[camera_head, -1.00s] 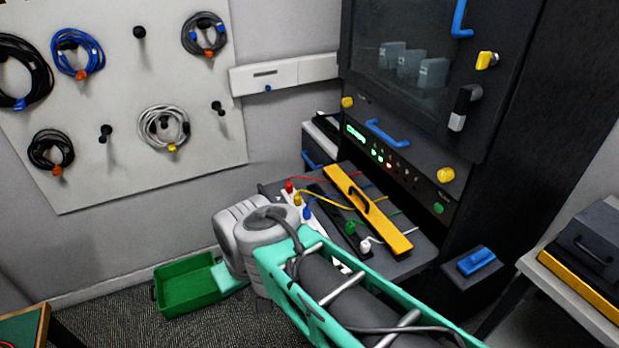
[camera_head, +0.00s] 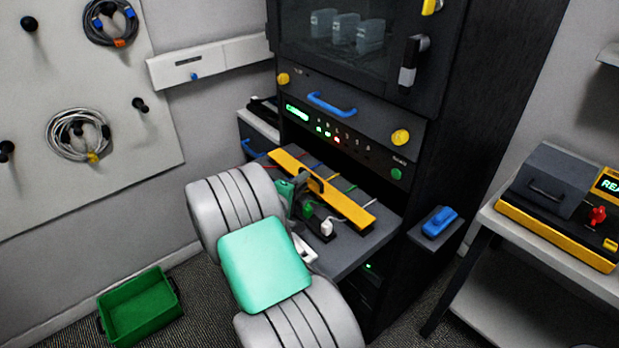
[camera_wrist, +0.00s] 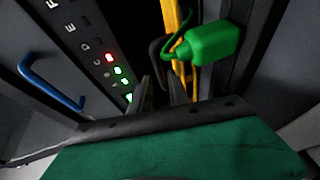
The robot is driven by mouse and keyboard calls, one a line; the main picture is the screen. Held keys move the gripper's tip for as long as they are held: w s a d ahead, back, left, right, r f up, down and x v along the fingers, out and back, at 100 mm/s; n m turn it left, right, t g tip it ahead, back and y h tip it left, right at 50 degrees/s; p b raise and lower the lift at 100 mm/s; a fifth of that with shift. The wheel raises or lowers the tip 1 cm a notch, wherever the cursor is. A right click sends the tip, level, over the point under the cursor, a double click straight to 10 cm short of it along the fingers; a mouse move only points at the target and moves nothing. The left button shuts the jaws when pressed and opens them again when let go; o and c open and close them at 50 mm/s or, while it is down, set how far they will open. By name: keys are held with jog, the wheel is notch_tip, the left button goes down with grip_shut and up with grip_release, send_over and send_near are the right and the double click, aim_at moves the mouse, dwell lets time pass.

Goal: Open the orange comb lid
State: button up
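The orange comb lid (camera_head: 350,208) is a long yellow-orange bar lying flat across several coloured cables on the dark shelf in front of the cabinet. Its black handle (camera_head: 316,184) stands up near the middle; it also shows in the wrist view (camera_wrist: 156,52). My gripper (camera_head: 300,192) is close to the handle, partly hidden by my arm. In the wrist view, the two dark fingers (camera_wrist: 162,88) are apart, with the handle just beyond their tips. I cannot tell whether they touch it. A green plug (camera_wrist: 208,46) is close to the right of the fingers.
A white plug (camera_head: 327,229) sits beside the lid. The cabinet panel (camera_head: 345,142) with a blue handle (camera_head: 331,103) rises behind the shelf. A blue block (camera_head: 439,221) is on a ledge to the right. A green bin (camera_head: 140,308) is on the floor.

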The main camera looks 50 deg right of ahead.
aim_at(315, 177)
jog(key=x, duration=0.5)
jog(key=shift+c, duration=0.2)
grip_shut()
